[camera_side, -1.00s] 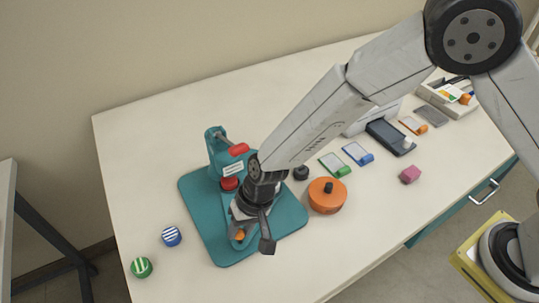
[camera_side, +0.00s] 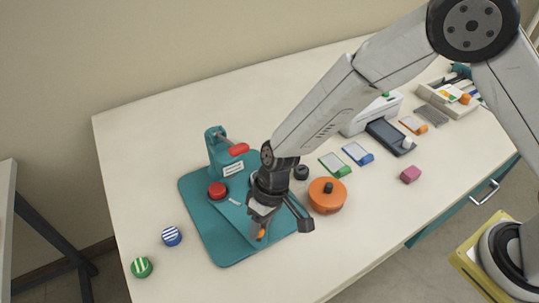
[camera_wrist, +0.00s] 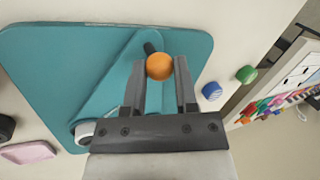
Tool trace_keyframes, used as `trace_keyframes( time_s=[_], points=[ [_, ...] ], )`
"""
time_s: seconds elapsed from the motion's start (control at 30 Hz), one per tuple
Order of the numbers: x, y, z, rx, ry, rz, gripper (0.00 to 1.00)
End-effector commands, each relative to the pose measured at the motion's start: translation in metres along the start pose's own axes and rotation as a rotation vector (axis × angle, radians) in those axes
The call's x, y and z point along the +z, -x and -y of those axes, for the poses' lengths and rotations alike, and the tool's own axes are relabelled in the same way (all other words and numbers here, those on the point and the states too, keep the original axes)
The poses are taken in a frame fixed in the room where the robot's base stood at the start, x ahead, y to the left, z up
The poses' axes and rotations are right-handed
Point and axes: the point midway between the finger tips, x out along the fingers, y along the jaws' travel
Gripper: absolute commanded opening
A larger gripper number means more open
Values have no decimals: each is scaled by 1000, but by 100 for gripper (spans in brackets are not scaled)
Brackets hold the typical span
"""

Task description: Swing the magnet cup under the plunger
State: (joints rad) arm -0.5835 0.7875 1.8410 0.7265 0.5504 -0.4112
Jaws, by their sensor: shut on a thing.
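The teal press (camera_side: 218,155) with a red lever grip (camera_side: 238,149) stands at the back of its teal base (camera_side: 205,240). Its plunger underside is not clear to see. A pale-rimmed cup (camera_wrist: 85,132) shows in the wrist view; I cannot tell which is the magnet cup. My gripper (camera_side: 262,228) is shut on the plate's orange knob (camera_wrist: 160,67), which sits between the fingertips.
A blue striped badge (camera_side: 171,236) and a green one (camera_side: 141,267) lie left of the base. An orange round tin (camera_side: 326,196) and a dark knob (camera_side: 301,173) stand close to my gripper's right.

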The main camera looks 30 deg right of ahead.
Motion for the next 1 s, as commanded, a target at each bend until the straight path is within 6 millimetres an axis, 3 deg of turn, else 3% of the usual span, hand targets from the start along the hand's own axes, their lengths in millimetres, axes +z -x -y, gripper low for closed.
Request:
trace_keyframes(
  time_s=[1.0],
  points=[
    [8,16,-40,0,476,177,0]
  ],
)
